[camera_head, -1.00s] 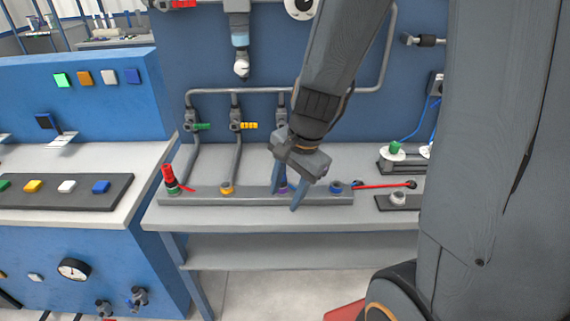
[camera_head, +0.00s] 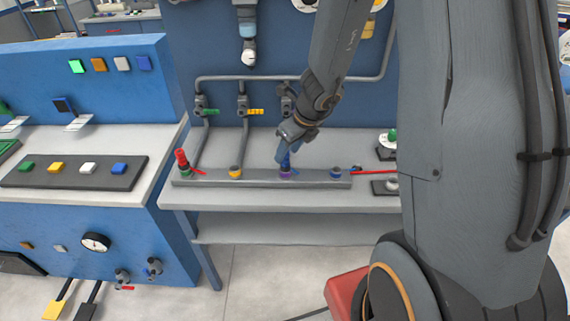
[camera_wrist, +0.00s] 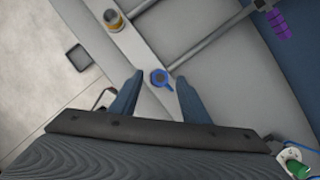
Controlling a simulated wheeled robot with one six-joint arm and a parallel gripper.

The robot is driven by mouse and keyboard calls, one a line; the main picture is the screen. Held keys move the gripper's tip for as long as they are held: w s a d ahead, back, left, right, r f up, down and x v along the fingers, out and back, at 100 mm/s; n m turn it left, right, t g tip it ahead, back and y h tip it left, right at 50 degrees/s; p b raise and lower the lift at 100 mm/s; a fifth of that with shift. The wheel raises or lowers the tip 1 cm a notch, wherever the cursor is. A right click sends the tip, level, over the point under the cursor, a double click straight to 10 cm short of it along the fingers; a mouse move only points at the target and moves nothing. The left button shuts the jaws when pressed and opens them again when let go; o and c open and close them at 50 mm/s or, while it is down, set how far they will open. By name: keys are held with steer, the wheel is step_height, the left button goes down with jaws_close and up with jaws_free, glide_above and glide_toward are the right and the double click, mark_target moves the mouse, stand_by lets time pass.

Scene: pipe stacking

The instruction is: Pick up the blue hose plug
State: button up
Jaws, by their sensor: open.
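The blue hose plug (camera_wrist: 158,76) shows in the wrist view as a round blue piece with a small side tab, sitting on the grey rail (camera_wrist: 142,46). In the head view my gripper (camera_head: 287,157) is over the rail at the purple socket (camera_head: 285,173) and partly hides the plug there. In the wrist view my gripper (camera_wrist: 160,80) is open, with one finger on each side of the plug. I cannot tell whether the fingers touch it or how deep they reach around it.
A red plug (camera_head: 182,160) stands at the rail's left end, then a yellow socket (camera_head: 236,172). A blue socket (camera_head: 335,172) is to the right, near a red rod-like piece (camera_head: 372,171). Grey pipes with valves rise behind. The bench front (camera_head: 260,199) is clear.

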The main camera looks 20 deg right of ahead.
steer(key=shift+b+x, duration=0.45)
steer(key=shift+x, duration=1.1)
steer(key=shift+a, duration=0.1)
steer(key=shift+r, duration=0.1)
steer(key=shift+c, duration=0.2)
jaws_close()
steer(key=shift+r, duration=0.1)
steer(key=shift+r+p, duration=3.05)
steer(key=shift+r, duration=1.85)
steer(key=shift+r, duration=0.1)
